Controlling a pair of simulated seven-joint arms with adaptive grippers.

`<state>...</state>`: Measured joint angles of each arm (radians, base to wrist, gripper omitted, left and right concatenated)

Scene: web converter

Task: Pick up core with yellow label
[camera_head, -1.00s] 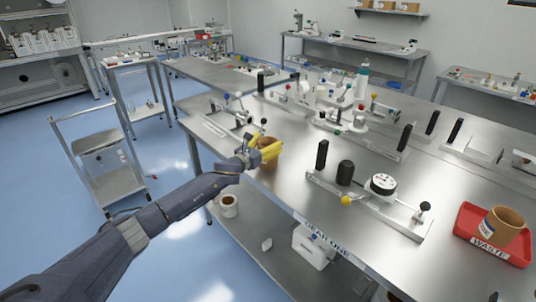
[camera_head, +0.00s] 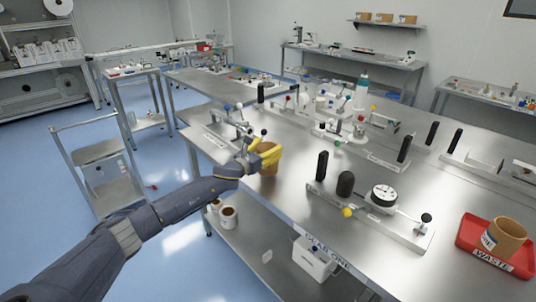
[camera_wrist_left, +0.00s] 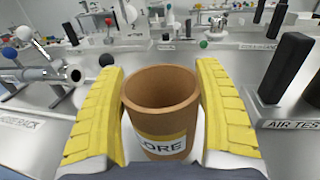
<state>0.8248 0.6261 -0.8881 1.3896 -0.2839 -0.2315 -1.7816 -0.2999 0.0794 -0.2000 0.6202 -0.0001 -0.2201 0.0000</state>
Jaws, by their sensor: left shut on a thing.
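A brown cardboard core (camera_head: 268,168) stands near the left edge of the steel table. It also shows in the left wrist view (camera_wrist_left: 160,108), upright and open at the top, with a pale label reading "ORE" and a thin yellowish stripe along its upper edge. My left gripper (camera_head: 265,155) is shut on this core, its yellow ridged fingers on either side. Whether the core's base touches the table is hard to tell. My right gripper is out of view.
A steel fixture with a dial gauge (camera_head: 384,195) stands right of the core. A red waste tray (camera_head: 470,236) holds another brown core (camera_head: 508,236). A rack with ball knobs (camera_wrist_left: 25,56) is close on the left. Rolls (camera_head: 228,217) sit on the lower shelf.

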